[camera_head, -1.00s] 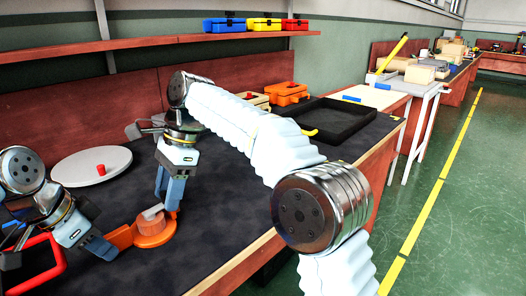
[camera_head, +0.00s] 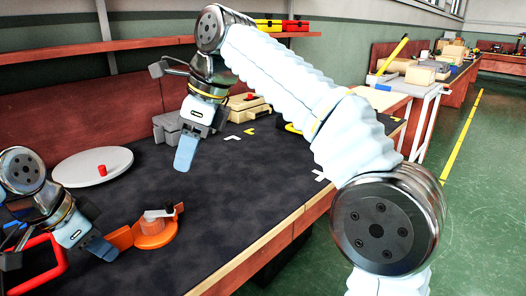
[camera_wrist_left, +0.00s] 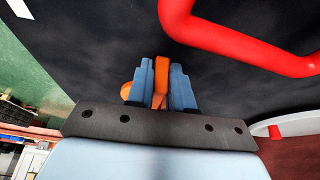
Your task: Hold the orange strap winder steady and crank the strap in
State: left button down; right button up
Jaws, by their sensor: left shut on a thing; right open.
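The orange strap winder (camera_head: 155,236) lies on the dark bench top, with a small grey crank (camera_head: 157,214) on top. A flat orange part sticks out on its left. My left gripper (camera_head: 108,246) is shut on that part; the left wrist view shows the orange piece (camera_wrist_left: 160,85) between the blue fingers (camera_wrist_left: 161,90). My right gripper (camera_head: 188,152) is open and empty, raised above the bench, up and to the right of the winder and apart from it. I cannot make out the strap clearly.
A red tubular frame (camera_head: 62,262) stands close to my left gripper. A white round disc with a red knob (camera_head: 90,168) lies behind. Grey and beige boxes (camera_head: 250,108) sit at the back. The bench right of the winder is clear.

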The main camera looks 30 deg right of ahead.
aim_at(170, 201)
jog(key=w+d+f+n+t+h, duration=0.1)
jog(key=w+d+f, duration=0.1)
jog(key=d, duration=0.6)
jog(key=w+d+f+n+t+h, duration=0.1)
jog(key=w+d+f+n, duration=0.1)
jog(key=d, duration=0.6)
jog(key=w+d+f+n+t+h, duration=0.1)
jog(key=w+d+f+n, duration=0.1)
jog(key=d+f, duration=0.3)
jog(key=shift+w+d+f, duration=0.1)
jog(key=shift+w+d, duration=0.15)
jog(key=shift+d, duration=0.4)
jog(key=shift+w+d+f, duration=0.15)
jog(key=shift+w+d, duration=0.1)
jog(key=shift+d, duration=0.35)
jog(key=shift+w+d+f, duration=0.1)
jog(key=shift+w+d, duration=0.15)
jog(key=shift+d, duration=0.4)
jog(key=shift+d+f+n+h, duration=0.2)
jog(key=shift+d+n+h, duration=0.1)
jog(key=shift+d, duration=0.4)
